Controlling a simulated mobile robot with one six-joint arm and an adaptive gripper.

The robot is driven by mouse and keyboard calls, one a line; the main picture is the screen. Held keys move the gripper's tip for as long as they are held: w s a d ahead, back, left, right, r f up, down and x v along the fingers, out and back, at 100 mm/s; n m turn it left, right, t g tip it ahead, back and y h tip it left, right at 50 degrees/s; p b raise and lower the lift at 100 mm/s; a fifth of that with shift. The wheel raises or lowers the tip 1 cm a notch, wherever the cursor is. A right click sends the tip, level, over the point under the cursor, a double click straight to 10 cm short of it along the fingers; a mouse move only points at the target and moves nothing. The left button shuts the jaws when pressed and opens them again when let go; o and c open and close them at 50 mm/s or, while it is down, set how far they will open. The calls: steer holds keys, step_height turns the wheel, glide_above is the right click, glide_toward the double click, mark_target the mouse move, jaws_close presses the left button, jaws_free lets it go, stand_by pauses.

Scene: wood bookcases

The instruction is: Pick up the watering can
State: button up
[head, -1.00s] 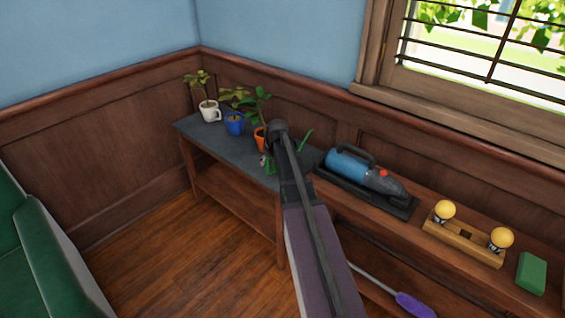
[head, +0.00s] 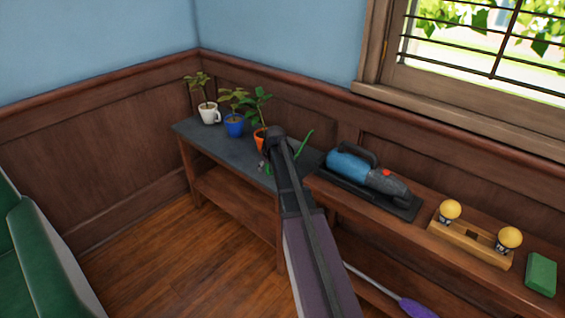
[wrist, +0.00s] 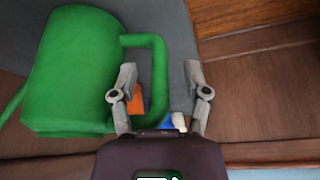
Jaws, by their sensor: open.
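The green watering can (wrist: 70,75) fills the left of the wrist view, with its handle loop (wrist: 159,75) on its right side and its spout at the far left edge. My gripper (wrist: 160,75) is open, and its two fingers appear on either side of the handle's outer upright. I cannot tell how deep the handle sits between them. In the head view, my arm hides most of the can; a thin green part, likely its spout (head: 306,138), shows just right of my gripper (head: 276,140), above the grey shelf top (head: 200,140).
Potted plants in a white mug (head: 209,116), a blue pot (head: 234,125) and an orange pot (head: 260,138) stand left of my gripper. A blue vacuum (head: 367,172) on a dark base and a wooden holder (head: 468,242) with yellow-topped objects stand to the right.

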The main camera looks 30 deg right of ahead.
jaws_close()
stand_by(0.3)
steer(key=shift+r, duration=0.15)
step_height(320, 180, up, 10)
steer(key=p, duration=1)
stand_by(0.7)
